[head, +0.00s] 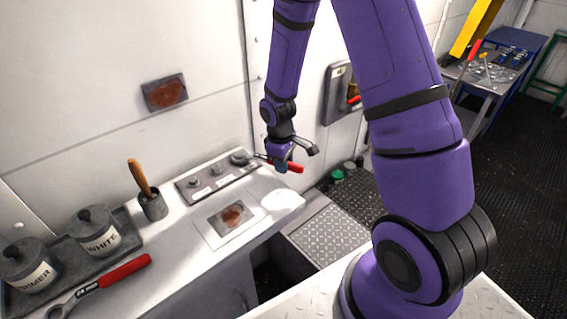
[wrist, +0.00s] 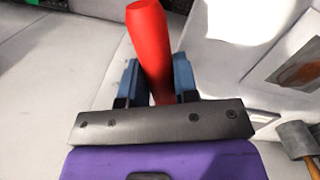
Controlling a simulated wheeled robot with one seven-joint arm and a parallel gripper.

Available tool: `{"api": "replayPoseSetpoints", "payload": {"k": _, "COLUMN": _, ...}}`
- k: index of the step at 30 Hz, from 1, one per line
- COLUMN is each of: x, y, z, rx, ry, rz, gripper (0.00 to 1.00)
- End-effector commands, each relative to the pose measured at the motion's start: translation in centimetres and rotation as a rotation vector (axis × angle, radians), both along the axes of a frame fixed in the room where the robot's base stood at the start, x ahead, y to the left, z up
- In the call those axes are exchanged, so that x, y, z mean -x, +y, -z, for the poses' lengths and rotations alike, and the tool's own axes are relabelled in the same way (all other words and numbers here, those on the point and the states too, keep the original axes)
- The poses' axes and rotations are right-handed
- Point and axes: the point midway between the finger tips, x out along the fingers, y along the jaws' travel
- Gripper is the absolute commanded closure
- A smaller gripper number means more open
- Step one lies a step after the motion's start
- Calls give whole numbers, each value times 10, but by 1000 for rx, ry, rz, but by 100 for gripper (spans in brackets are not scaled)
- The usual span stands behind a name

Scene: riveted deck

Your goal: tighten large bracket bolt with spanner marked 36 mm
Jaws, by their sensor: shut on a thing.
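My gripper (head: 285,157) is shut on a red-handled spanner (head: 293,168) above the right end of the bench. In the wrist view the red handle (wrist: 150,40) stands between the blue fingers of my gripper (wrist: 156,85). The spanner's thin metal end (head: 262,156) points left, close to the large bolt (head: 240,157); I cannot tell whether they touch. Its size marking is not readable. The large bolt is at the right end of the grey bracket plate (head: 222,174), with smaller bolts to its left. A second red-handled spanner (head: 125,271), marked 24 mm, lies at the bench front.
Lidded pots (head: 97,232) stand in a dark tray at left. A small pot (head: 153,207) with a wooden handle stands left of the bracket. A rust-marked plate (head: 232,217) lies in front of it. The wall rises close behind; a stepped metal plate (head: 328,234) lies right.

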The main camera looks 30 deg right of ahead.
Motion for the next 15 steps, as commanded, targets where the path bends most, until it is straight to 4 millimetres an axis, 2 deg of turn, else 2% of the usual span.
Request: {"api": "replayPoseSetpoints", "payload": {"k": 15, "x": -1, "y": 0, "z": -14, "rx": 0, "ry": -4, "rz": 0, "gripper": 100}}
